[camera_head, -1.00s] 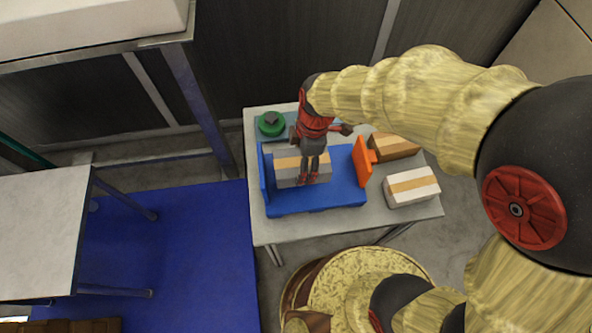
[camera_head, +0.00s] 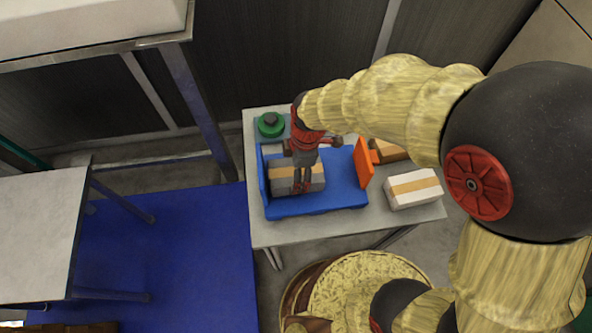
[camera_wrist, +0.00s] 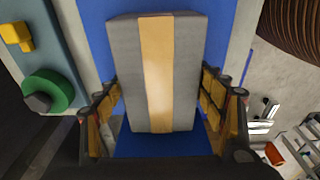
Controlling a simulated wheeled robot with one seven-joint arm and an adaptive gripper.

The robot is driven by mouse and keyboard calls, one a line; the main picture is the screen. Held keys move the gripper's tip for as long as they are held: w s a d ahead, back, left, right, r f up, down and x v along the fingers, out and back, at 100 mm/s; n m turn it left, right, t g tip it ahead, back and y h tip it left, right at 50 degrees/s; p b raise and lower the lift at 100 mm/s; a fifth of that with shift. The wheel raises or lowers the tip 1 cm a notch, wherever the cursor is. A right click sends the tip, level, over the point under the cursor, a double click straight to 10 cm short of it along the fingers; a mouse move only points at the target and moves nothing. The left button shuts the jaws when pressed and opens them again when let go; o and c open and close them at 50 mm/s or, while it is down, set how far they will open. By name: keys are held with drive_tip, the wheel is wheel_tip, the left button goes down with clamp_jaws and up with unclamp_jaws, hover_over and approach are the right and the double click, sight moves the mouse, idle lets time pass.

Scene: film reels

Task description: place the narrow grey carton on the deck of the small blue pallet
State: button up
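The narrow grey carton (camera_head: 283,179) has a tan band across its top. It is over the left part of the deck of the small blue pallet (camera_head: 345,190), beside the pallet's upright left end. My gripper (camera_head: 301,188) points down with its fingers on the carton. In the wrist view the carton (camera_wrist: 185,70) sits between the two padded fingers, which are closed against its sides, with blue deck below it. I cannot tell whether its underside touches the deck. The carton's lower faces are partly hidden by the fingers.
An orange upright plate (camera_head: 363,163) stands at the pallet's right end. A white carton with a tan band (camera_head: 413,188) and a brown carton (camera_head: 391,150) are on the right of the table. A green round object (camera_head: 270,125) is at the back left.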

drive_tip(key=o, duration=0.4)
drive_tip(key=shift+r, duration=0.1)
wheel_tip(320, 180, up, 11)
drive_tip(key=d+p, duration=0.1)
drive_tip(key=p, duration=0.2)
drive_tip(key=d+r+m+t, duration=0.3)
drive_tip(key=d+r+m, duration=0.6)
drive_tip(key=d+r, duration=0.2)
drive_tip(key=s+d+r+m+t, duration=0.1)
drive_tip(key=s+d+r+m, duration=0.1)
drive_tip(key=d+m, duration=0.1)
drive_tip(key=s+d+r+m+t+h, duration=0.1)
drive_tip(key=s+d+r+m, duration=0.1)
drive_tip(key=s+d+m, duration=0.1)
drive_tip(key=s+d+r+m+t, duration=0.1)
drive_tip(key=s+d+r+m, duration=0.1)
drive_tip(key=d+m, duration=0.2)
drive_tip(key=shift+s+d+r+m+p, duration=0.3)
drive_tip(key=shift+d+m, duration=0.1)
drive_tip(key=shift+m, duration=0.5)
